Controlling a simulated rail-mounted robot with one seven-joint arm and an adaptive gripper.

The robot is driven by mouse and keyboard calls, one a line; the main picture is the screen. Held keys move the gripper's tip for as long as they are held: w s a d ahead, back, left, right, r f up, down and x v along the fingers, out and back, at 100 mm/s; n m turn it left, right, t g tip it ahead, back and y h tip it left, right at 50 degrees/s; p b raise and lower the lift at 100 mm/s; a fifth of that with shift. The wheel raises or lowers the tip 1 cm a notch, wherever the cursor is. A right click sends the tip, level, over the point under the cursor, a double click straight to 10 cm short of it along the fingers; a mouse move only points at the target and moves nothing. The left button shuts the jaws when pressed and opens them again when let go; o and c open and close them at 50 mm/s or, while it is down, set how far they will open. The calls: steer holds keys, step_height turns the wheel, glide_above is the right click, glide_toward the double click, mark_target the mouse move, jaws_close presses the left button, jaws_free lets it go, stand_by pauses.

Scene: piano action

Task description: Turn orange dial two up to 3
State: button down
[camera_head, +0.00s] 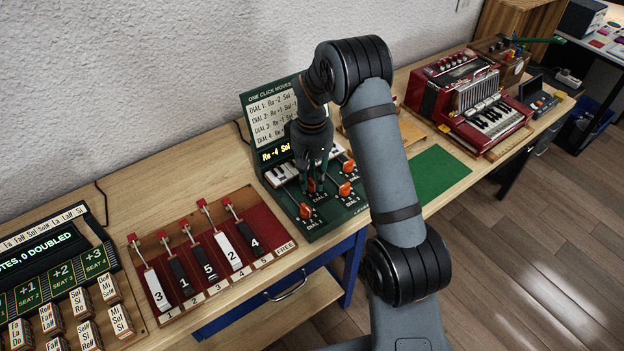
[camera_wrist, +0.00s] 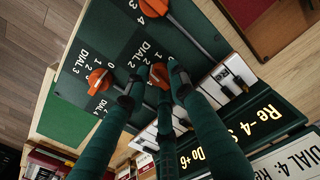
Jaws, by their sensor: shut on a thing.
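The green panel (camera_head: 330,222) carries several orange dials. Orange dial two (camera_wrist: 158,74) sits beside its DIAL 2 label in the wrist view, between my fingertips. My gripper (camera_wrist: 154,90) is shut on it, one fingertip on each side. In the head view, my gripper (camera_head: 313,182) points down at the panel and mostly covers this dial. The fingers hide part of its scale, so I cannot tell which number it points at. The display (camera_wrist: 262,115) reads "Re -4" and more text.
Orange dial one (camera_head: 305,210) is in front, and dial three (camera_head: 345,189) is to the right, close to my fingers. Another orange dial (camera_head: 348,165) is behind it. Metal rods and small piano keys (camera_wrist: 228,75) lie close by. The red lever box (camera_head: 205,240) stands left.

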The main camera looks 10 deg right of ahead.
mark_target(312, 181)
steer(key=n, duration=0.5)
steer(key=shift+n, duration=0.3)
steer(key=n, duration=0.4)
steer(key=shift+n+p, duration=0.3)
steer(key=c, duration=1.7)
jaws_free()
steer(key=shift+c, duration=0.2)
step_height(312, 181, up, 12)
